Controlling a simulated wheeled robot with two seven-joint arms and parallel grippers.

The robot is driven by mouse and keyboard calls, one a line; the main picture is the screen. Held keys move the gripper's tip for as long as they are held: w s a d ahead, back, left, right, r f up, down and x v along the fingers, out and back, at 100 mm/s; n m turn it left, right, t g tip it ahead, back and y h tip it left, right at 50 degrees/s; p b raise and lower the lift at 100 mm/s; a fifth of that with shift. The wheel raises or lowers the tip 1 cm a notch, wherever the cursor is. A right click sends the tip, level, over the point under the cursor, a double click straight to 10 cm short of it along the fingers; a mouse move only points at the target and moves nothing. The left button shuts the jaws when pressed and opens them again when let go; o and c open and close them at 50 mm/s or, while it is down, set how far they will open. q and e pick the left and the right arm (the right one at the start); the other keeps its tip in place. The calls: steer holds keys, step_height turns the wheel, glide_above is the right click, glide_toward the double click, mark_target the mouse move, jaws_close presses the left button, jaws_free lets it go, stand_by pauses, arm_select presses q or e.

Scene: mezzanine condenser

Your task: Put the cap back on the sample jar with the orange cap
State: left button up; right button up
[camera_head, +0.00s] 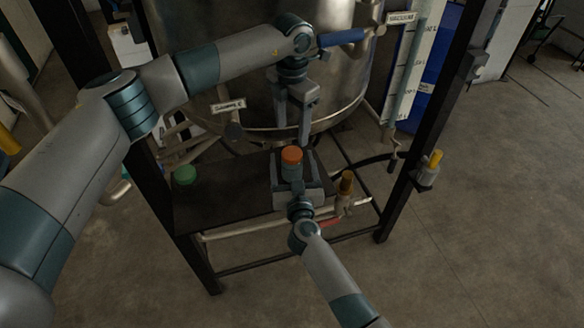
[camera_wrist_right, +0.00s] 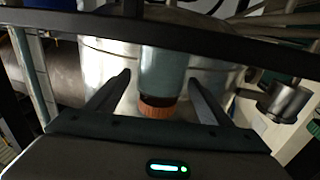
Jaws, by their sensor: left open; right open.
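The sample jar (camera_head: 291,173) is a grey-blue cylinder at the right end of a dark bench. The orange cap (camera_head: 291,155) shows at its top; I cannot tell how firmly it sits. My right gripper (camera_head: 295,178) comes from the front, open, with one finger on each side of the jar. In the right wrist view the jar (camera_wrist_right: 160,72) and orange cap (camera_wrist_right: 157,107) lie between the fingers, with gaps on both sides. My left gripper (camera_head: 304,138) points down, open and empty, close behind and above the cap; its exact distance is unclear.
A green cap (camera_head: 185,175) stands at the bench's left. The dark bench (camera_head: 225,196) is bare between. A large steel tank (camera_head: 245,95) rises behind. Dark frame posts (camera_head: 425,120), a yellow-handled valve (camera_head: 430,170) and a brown-topped fitting (camera_head: 346,184) are on the right.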

mark_target(292, 153)
steer(key=shift+w, duration=0.35)
jaws_close()
arm_select(q)
steer(key=shift+n, duration=2.3)
steer(key=shift+f, duration=0.1)
steer(key=shift+f, duration=3.9)
steer(key=c, duration=1.1)
steer(key=o, duration=1.2)
